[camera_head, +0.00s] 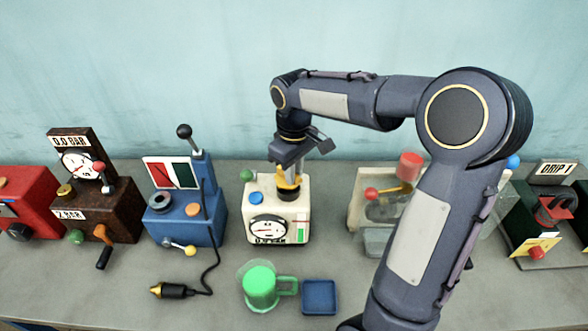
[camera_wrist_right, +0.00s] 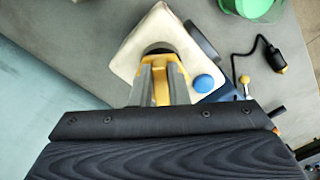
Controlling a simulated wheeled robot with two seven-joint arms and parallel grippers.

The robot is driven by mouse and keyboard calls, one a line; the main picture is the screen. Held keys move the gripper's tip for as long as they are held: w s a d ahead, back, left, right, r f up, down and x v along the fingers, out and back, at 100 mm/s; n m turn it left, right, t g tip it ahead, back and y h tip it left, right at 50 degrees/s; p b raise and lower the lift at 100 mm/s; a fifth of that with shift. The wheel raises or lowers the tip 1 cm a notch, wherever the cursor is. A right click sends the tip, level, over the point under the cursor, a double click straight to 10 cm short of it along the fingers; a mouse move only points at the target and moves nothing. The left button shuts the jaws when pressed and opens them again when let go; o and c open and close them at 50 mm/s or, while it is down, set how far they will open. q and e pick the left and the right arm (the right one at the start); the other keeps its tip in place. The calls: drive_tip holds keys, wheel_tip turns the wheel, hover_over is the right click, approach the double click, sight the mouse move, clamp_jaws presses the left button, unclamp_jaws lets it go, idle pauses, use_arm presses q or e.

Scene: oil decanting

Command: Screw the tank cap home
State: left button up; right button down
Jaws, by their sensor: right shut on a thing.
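The white tank (camera_head: 278,208) stands upright mid-table in the head view, with a dial on its front. It also shows tilted across the wrist view (camera_wrist_right: 140,52). A yellow cap (camera_head: 288,185) is over the dark round neck (camera_head: 289,195) on the tank's top. My right gripper (camera_head: 289,176) comes down from above and is shut on the cap. In the wrist view, its two grey fingers (camera_wrist_right: 161,72) have the yellow cap (camera_wrist_right: 161,92) between them. The fingers partly hide the cap and neck, so I cannot tell how tightly the cap is seated. My left gripper is not in view.
A blue knob (camera_head: 256,197) is on the tank beside the neck. A green-filled jug (camera_head: 261,287) and blue tray (camera_head: 319,297) stand in front. A blue machine (camera_head: 185,222) with a cabled tool (camera_head: 172,291) is left. My right arm partly covers a red-topped device (camera_head: 411,165).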

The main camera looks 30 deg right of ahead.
drive_tip(key=shift+f+b, duration=0.55)
drive_tip(key=shift+f, duration=0.35)
